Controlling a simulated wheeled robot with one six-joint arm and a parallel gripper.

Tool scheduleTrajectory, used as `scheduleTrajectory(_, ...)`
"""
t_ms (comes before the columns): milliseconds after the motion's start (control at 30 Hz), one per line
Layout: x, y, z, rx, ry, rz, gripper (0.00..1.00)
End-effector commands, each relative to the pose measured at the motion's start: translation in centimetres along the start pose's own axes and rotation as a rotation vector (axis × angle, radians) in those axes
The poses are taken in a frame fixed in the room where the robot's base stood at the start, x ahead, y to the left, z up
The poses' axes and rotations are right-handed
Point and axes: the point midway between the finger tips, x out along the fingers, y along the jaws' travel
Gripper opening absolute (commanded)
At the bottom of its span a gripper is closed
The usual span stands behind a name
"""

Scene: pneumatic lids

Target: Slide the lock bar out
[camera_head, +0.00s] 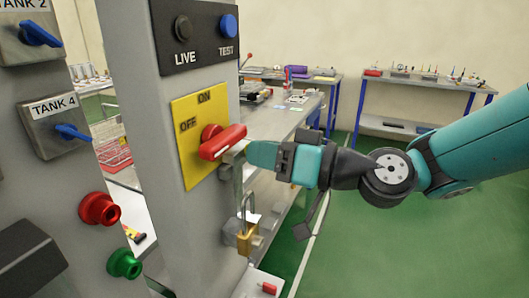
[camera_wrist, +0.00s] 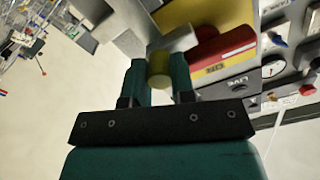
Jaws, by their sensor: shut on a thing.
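My gripper (camera_head: 256,153) is level with the red rotary handle (camera_head: 222,142), just to its right in the head view. In the wrist view its two teal fingers (camera_wrist: 159,68) are shut on the rounded yellowish end of the lock bar (camera_wrist: 158,79). The bar's grey body runs up from there, close beside the red handle (camera_wrist: 219,42). The handle sits on the yellow ON/OFF plate (camera_head: 201,102). In the head view the fingers hide most of the bar. A brass padlock (camera_head: 246,240) hangs below on the grey post.
The grey panel carries LIVE and TEST lamps (camera_head: 205,28) above the plate. Red (camera_head: 99,209) and green (camera_head: 124,263) knobs and blue tank valves (camera_head: 71,131) are at the left. A workbench (camera_head: 306,108) stands behind. Green floor (camera_head: 370,250) is clear at right.

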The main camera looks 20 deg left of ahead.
Motion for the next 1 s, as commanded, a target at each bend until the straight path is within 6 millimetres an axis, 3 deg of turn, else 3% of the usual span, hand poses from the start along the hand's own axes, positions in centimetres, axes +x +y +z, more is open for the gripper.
scheduleTrajectory(300, 0.0, 4.6, -1.7, -0.004, 0.004, 0.0, 0.0)
scheduleTrajectory(633, -0.1, 5.0, -2.2, -0.004, 0.005, 0.005, 0.0)
scheduleTrajectory(667, -0.1, 5.0, -2.2, -0.004, 0.005, 0.006, 0.28)
scheduleTrajectory(767, -0.1, 5.0, -2.2, -0.004, 0.004, 0.005, 0.49)
scheduleTrajectory(1000, 0.0, 4.9, -2.1, -0.002, 0.002, 0.002, 0.49)
